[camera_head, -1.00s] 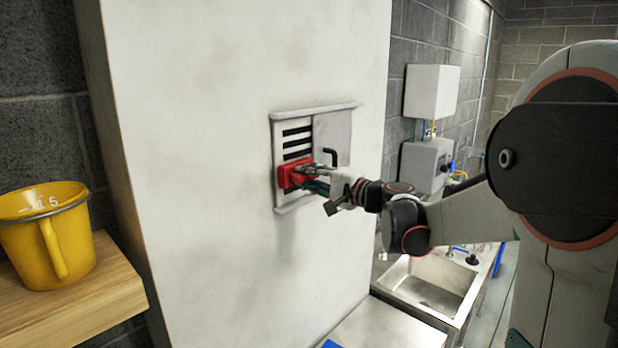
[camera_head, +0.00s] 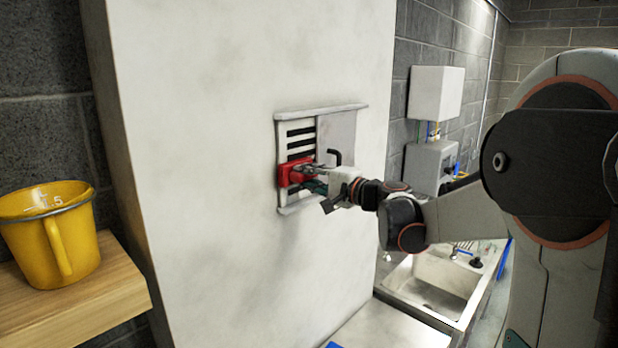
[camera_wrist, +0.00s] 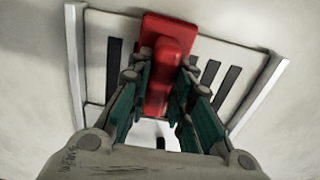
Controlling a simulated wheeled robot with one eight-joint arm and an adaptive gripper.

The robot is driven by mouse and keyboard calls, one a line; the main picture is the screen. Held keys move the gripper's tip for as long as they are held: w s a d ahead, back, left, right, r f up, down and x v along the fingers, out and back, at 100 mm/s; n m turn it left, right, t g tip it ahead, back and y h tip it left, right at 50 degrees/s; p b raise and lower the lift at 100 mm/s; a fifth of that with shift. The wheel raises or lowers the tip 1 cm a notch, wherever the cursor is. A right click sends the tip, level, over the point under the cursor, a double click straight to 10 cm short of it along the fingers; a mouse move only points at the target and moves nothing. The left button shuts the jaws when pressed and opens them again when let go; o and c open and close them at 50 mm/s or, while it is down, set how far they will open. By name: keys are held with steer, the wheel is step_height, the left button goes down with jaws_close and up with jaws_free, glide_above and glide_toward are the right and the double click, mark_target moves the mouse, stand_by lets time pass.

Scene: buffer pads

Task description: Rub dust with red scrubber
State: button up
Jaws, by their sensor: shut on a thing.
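The red scrubber (camera_head: 290,173) is held against a slatted vent (camera_head: 297,130) on the white wall. It also shows in the wrist view (camera_wrist: 170,48), between the fingers and over the dark slats. My gripper (camera_head: 308,173) is shut on the scrubber; its teal-lined fingers (camera_wrist: 160,85) lie on both sides of it. The scrubber appears to touch the vent, though the contact face is hidden. Grey smudges that look like dust (camera_head: 285,250) mark the wall below the vent. Any dust behind the scrubber is hidden.
The vent has a sliding panel (camera_head: 335,135) with a black handle (camera_head: 335,155) close to my gripper. A yellow jug (camera_head: 75,240) stands on a wooden shelf (camera_head: 90,300) at left. A metal sink (camera_head: 435,285) and grey wall boxes (camera_head: 437,93) are at right.

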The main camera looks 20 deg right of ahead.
mark_target(318, 176)
steer(key=shift+d, duration=0.1)
steer(key=shift+w+d+b, duration=0.2)
steer(key=shift+w+d, duration=0.15)
steer(key=shift+d, duration=0.5)
steer(key=shift+w+d+b, duration=0.2)
steer(key=shift+w+d, duration=0.1)
steer(key=shift+d, duration=0.55)
steer(key=shift+w+d+b, duration=0.2)
steer(key=shift+w+d, duration=0.2)
steer(key=shift+d, duration=0.4)
steer(key=shift+w+d+b, duration=0.15)
steer(key=shift+w+d, duration=0.2)
steer(key=shift+d, duration=0.45)
steer(key=shift+w+d+r+b, duration=0.1)
steer(key=shift+w+d+b, duration=0.2)
steer(key=shift+d, duration=0.55)
steer(key=shift+w+d+r+b, duration=0.1)
steer(key=shift+w+d+b, duration=0.2)
steer(key=shift+d, duration=0.55)
jaws_close()
steer(key=shift+a, duration=0.15)
steer(key=shift+s+a+f, duration=0.1)
steer(key=shift+s+a, duration=0.25)
steer(key=shift+a, duration=0.35)
steer(key=shift+s+a+f, duration=0.1)
steer(key=shift+s+a, duration=0.2)
steer(key=shift+a, duration=0.4)
steer(key=shift+a, duration=0.1)
